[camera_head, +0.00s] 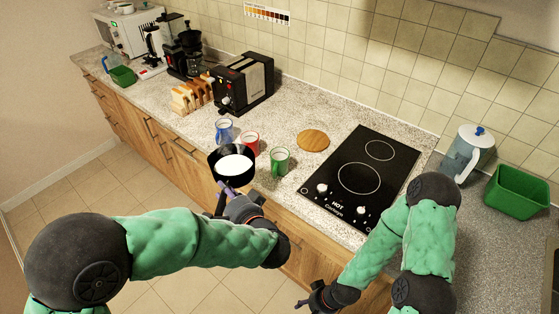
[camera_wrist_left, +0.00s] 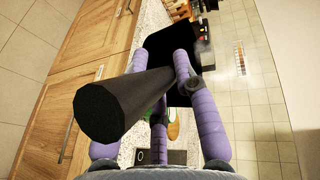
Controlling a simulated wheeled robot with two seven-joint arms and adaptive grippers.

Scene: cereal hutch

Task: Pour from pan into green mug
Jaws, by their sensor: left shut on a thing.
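A black pan (camera_head: 215,166) with white contents is above the counter's front edge, just left of the green mug (camera_head: 280,162). The pan looks roughly level. My left gripper (camera_head: 228,190) is shut on the pan's handle. In the left wrist view the black handle (camera_wrist_left: 110,105) runs between the purple fingers (camera_wrist_left: 183,70), and the pan body (camera_wrist_left: 160,42) lies beyond. The green mug stands upright on the counter; its inside is too small to make out. My right gripper (camera_head: 308,303) is low in front of the cabinets, away from the mugs; its opening is unclear.
A red mug (camera_head: 250,143) and a blue mug (camera_head: 224,130) stand close behind the pan. A round wooden board (camera_head: 313,140) and a black cooktop (camera_head: 365,180) lie to the right. A toaster (camera_head: 243,84) and toast rack (camera_head: 190,95) stand behind left.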

